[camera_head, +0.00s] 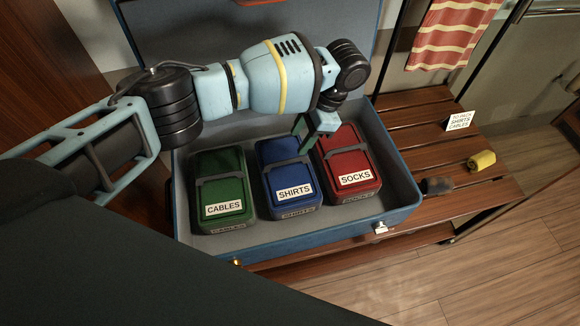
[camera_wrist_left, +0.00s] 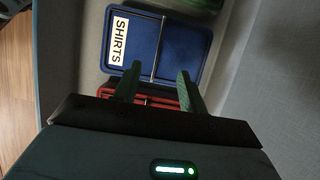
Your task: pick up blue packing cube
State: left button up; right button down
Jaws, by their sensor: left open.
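The blue packing cube (camera_head: 281,170), labelled SHIRTS, lies in the open suitcase (camera_head: 395,175) between the green cube and the red cube. My left gripper (camera_head: 308,140) is open above the far ends of the blue and red cubes, with nothing held. In the left wrist view the open fingers (camera_wrist_left: 157,78) point toward the blue cube (camera_wrist_left: 178,48). The red cube (camera_wrist_left: 165,98) shows between and under the fingers there. I cannot tell how high the fingers are above the cubes. My right gripper is not in view.
The green CABLES cube (camera_head: 222,188) and red SOCKS cube (camera_head: 345,160) flank the blue one closely. The suitcase walls enclose all three. A slatted wooden bench (camera_head: 405,117) holds a packing-list card (camera_head: 460,121), a yellow roll (camera_head: 481,160) and a dark item (camera_head: 436,186).

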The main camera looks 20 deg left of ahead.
aim_at(287, 161)
pick_arm(q)
jog(key=shift+w+f, duration=0.15)
jog(key=shift+f, duration=0.2)
jog(key=shift+r, duration=0.1)
jog(key=shift+s+a+f, duration=0.1)
jog(key=shift+s+f, duration=0.1)
jog(key=shift+x, duration=1.1)
jog(key=b+x, duration=0.1)
jog(key=x, duration=0.3)
jog(key=shift+s, duration=0.15)
jog(key=shift+s+a+f, duration=0.15)
jog(key=shift+f, duration=0.35)
jog(key=shift+f, duration=0.25)
grip_shut()
